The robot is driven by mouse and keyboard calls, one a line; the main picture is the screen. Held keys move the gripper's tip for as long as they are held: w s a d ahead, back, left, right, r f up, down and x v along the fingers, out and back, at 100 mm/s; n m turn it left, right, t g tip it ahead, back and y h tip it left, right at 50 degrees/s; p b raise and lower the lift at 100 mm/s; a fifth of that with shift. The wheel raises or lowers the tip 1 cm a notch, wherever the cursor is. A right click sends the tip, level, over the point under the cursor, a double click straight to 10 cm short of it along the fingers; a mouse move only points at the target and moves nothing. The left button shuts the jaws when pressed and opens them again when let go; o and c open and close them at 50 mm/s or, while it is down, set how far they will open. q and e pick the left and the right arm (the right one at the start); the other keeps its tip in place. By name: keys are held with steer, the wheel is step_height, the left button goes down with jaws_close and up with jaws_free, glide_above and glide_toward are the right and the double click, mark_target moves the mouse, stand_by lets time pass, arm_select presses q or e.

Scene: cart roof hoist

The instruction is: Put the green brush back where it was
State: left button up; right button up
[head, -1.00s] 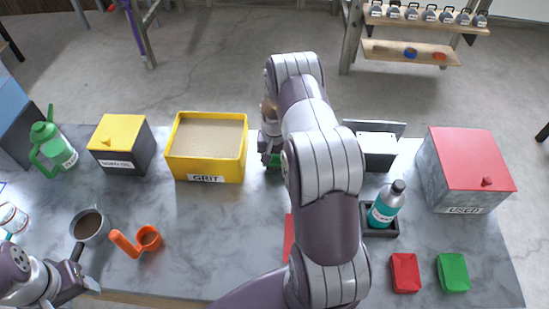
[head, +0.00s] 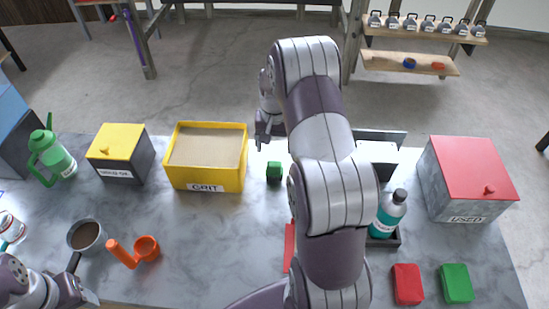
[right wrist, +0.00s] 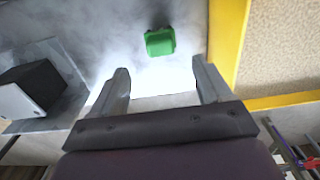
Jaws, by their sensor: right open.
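A small green block-like thing (head: 274,172), which looks like the green brush, stands on the grey marbled table just right of the yellow GRIT box (head: 207,187). It also shows in the right wrist view (right wrist: 160,42), beyond the fingertips and apart from them. My right gripper (head: 263,140) is above and behind it at the table's far side. In the right wrist view the right gripper (right wrist: 162,82) is open, with nothing between its fingers. My left gripper (head: 88,299) is at the lower left edge, partly cut off; its jaws are unclear.
A teal bottle (head: 389,213), red-lidded USED box (head: 468,180), red block (head: 407,284) and green block (head: 456,283) are right. My right arm covers the middle.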

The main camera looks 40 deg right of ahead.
steer(key=s+a+r+n, duration=0.3)
steer(key=s+a+n, duration=0.1)
steer(key=s+a, duration=0.3)
steer(key=s+a+r+n+t, duration=0.1)
steer(key=s+a+r+n, duration=0.2)
steer(key=s+a, duration=0.4)
steer(key=a+n, duration=0.1)
steer(key=a, duration=0.4)
steer(key=shift+s+r, duration=0.25)
steer(key=shift+s, duration=0.05)
